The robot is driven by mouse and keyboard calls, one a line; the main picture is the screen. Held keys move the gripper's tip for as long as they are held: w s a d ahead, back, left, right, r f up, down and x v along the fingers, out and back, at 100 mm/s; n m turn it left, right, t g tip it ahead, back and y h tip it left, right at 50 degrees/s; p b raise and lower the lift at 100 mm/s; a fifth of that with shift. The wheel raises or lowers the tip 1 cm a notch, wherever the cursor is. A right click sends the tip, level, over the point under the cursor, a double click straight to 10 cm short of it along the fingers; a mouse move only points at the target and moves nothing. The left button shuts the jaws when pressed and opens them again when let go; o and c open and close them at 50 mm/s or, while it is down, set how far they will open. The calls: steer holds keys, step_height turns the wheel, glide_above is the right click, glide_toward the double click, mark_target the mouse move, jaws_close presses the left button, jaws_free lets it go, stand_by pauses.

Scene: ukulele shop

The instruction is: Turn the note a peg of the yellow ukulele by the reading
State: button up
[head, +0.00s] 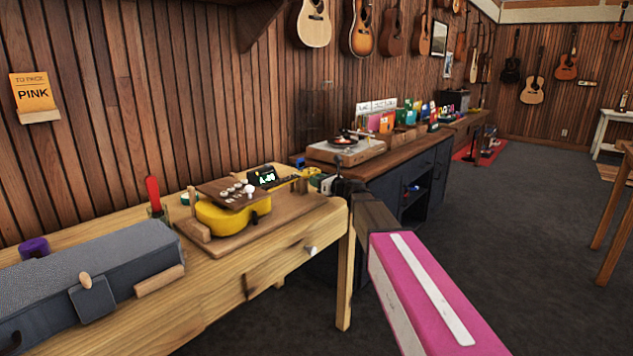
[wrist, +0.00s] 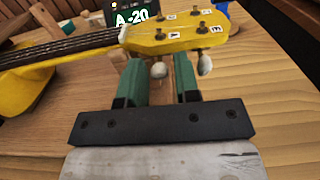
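The yellow ukulele (head: 232,217) lies on a wooden board on the workbench, its neck pointing right. Its yellow headstock (wrist: 150,40) fills the top of the wrist view, with small letter labels I cannot read surely. A tuner display (head: 262,177) reads A-20; it also shows in the wrist view (wrist: 132,15). My gripper (wrist: 158,82) is open at the headstock's near edge. A pale peg (wrist: 160,69) sits between its green-padded fingers, with gaps on both sides. A second near peg (wrist: 204,64) is just outside the right finger. In the head view my gripper is too small to make out clearly.
A grey case (head: 90,262) fills the bench's left side, beside a red-handled tool (head: 153,192). A record player (head: 345,150) stands on the counter beyond.

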steer(key=shift+w+a, duration=0.1)
steer(key=shift+a, duration=0.05)
jaws_close()
steer(key=shift+n, duration=0.3)
steer(key=n, duration=0.3)
steer(key=shift+n, duration=2)
